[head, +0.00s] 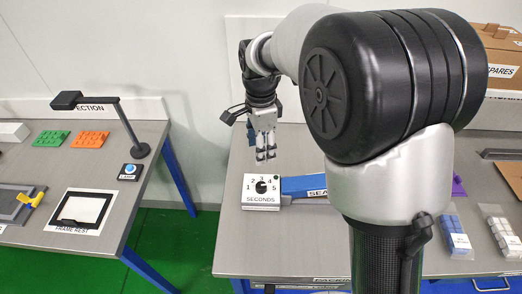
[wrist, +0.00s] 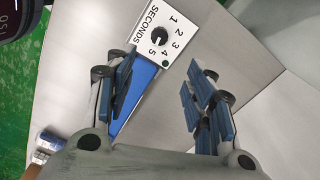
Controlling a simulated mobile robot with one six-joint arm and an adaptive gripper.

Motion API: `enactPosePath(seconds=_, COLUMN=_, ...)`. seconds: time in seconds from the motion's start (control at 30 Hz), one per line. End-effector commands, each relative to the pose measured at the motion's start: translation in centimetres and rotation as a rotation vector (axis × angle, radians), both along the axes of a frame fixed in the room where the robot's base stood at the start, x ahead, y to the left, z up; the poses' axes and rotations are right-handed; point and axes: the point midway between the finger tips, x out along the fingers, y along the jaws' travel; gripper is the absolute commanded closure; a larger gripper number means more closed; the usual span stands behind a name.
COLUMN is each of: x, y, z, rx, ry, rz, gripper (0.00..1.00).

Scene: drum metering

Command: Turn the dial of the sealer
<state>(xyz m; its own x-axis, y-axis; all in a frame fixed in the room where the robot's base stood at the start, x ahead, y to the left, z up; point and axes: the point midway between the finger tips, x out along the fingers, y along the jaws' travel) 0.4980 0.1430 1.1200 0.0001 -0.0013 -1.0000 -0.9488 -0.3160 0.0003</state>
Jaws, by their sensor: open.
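The sealer's dial (head: 262,186) is a black knob on a white panel (head: 251,199) marked 1 to 5 and SECONDS. The blue sealer body (head: 305,185) joins the panel on its right and is partly hidden by my arm. In the wrist view the dial (wrist: 160,36) is at the top middle, with a light mark that seems to face the 5. My gripper (head: 265,157) is above and just behind the panel, pointing down. In the wrist view my gripper (wrist: 158,92) is open and empty, its blue-padded fingers apart. It does not touch the dial.
A lamp (head: 138,148), a blue button box (head: 131,171) and a framed card (head: 79,211) are on the left bench. A gap of green floor separates the benches. Blue and white blocks (head: 448,236) lie right of my arm. A cardboard box (head: 502,60) stands at the back right.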

Motion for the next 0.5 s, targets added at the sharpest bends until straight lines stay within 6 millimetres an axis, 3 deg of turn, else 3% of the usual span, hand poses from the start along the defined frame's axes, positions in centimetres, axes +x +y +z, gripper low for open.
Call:
enactPosePath(seconds=0.17, x=0.1, y=0.1, z=-1.9, rx=-0.002, ry=0.005, rz=-0.009, gripper=0.51)
enactPosePath(seconds=0.5, x=0.0, y=0.0, z=-9.2, rx=-0.002, ry=0.006, rz=-0.007, gripper=0.51)
